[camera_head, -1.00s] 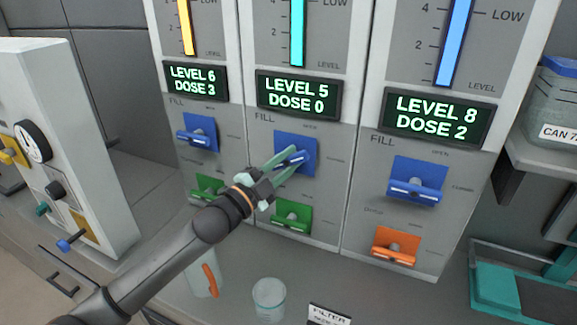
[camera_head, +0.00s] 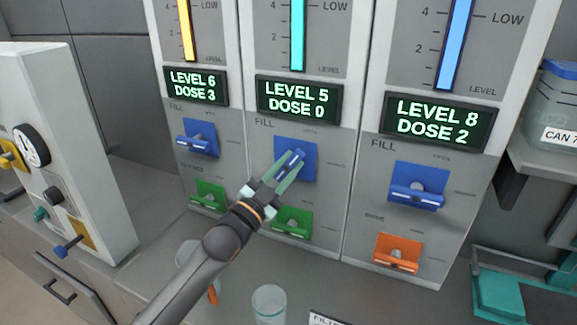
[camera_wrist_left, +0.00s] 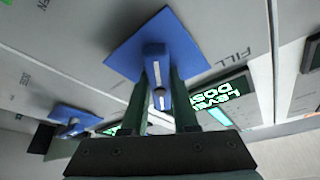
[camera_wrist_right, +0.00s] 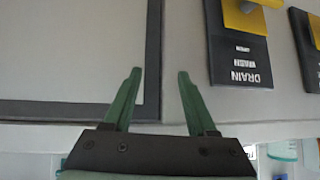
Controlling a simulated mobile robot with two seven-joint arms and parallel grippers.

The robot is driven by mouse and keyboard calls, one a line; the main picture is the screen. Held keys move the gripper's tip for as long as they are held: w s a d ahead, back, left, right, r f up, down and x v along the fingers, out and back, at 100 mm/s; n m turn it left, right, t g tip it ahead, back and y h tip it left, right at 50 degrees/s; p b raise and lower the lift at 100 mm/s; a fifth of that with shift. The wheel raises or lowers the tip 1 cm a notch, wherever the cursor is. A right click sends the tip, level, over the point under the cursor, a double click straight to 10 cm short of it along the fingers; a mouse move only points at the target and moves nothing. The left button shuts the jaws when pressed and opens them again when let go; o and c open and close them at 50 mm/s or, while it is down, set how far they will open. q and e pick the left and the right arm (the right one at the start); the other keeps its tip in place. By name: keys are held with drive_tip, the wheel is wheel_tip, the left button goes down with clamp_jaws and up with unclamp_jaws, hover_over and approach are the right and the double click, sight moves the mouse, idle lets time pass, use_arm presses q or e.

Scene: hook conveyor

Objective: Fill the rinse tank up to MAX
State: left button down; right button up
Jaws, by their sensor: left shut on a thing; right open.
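The middle tank panel has a cyan level bar (camera_head: 298,35) and a display (camera_head: 297,101) reading LEVEL 5, DOSE 0. No name marking it as the rinse tank is readable. My left gripper (camera_head: 287,165) is shut on its blue FILL handle (camera_head: 295,158), which is tilted up to the right over its blue plate (camera_head: 308,150). The left wrist view shows the fingers on both sides of the handle (camera_wrist_left: 158,75). The MAX mark is not in view. My right gripper (camera_wrist_right: 159,74) is open and empty, visible only in the right wrist view.
The left panel's display (camera_head: 196,86) reads LEVEL 6, DOSE 3; the right one's (camera_head: 437,121) reads LEVEL 8, DOSE 2. A green lower handle (camera_head: 291,226) sits just below my left gripper. A clear cup (camera_head: 269,305) stands on the counter. A DRAIN WASH plate (camera_wrist_right: 240,65) shows beside my right gripper.

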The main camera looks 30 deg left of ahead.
use_arm(q)
drive_tip(key=c, duration=0.7)
unclamp_jaws()
drive_tip(key=shift+s+a+f, duration=0.1)
drive_tip(key=shift+s+f, duration=0.2)
drive_tip(key=shift+s, duration=0.2)
drive_tip(key=b+v, duration=0.2)
drive_tip(key=v, duration=0.9)
drive_tip(key=shift+s, duration=0.2)
